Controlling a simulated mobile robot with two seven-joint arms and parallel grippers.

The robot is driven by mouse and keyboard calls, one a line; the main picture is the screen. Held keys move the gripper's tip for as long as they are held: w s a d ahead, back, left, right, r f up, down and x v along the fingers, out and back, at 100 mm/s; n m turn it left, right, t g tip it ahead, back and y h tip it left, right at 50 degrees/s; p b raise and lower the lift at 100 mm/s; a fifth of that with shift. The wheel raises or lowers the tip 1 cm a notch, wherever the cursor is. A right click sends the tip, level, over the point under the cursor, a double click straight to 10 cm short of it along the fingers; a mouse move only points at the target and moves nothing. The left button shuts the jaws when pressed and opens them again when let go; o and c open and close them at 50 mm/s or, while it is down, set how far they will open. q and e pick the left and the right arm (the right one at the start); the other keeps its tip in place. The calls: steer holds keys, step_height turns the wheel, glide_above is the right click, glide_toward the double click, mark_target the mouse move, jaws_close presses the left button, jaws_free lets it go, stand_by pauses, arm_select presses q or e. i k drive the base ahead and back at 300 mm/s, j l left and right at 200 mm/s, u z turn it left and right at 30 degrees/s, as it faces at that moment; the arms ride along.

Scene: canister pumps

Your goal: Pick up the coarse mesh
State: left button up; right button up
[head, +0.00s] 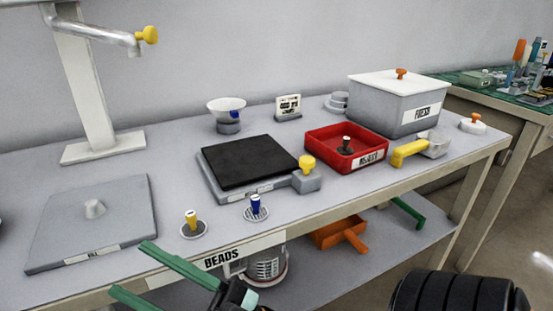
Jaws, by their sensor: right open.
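Two small round mesh discs lie flat near the table's front edge. One has a blue knob (256,208) and shows a pattern of visible dark openings. The other has a yellow knob (194,225) and looks more evenly grey. The blue-knobbed one looks coarser, but the discs are too small to be certain. My right gripper (131,268) has two green fingers spread apart with nothing between them. It is at the table's front edge, left of and nearer than both discs, touching neither. My left gripper is out of view.
A grey plate (122,229) lies left of the discs. A black-topped platform (222,166) stands behind them. A red tray (368,163) holding a black-knobbed piece, a grey lidded box (387,105) and a yellow-handled scoop (410,152) are right. A shelf below holds an orange scoop (334,234).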

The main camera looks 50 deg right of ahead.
mark_target(255, 213)
steer(key=z, duration=1.35)
steer(key=k+l+u, duration=0.15)
steer(key=i, duration=0.05)
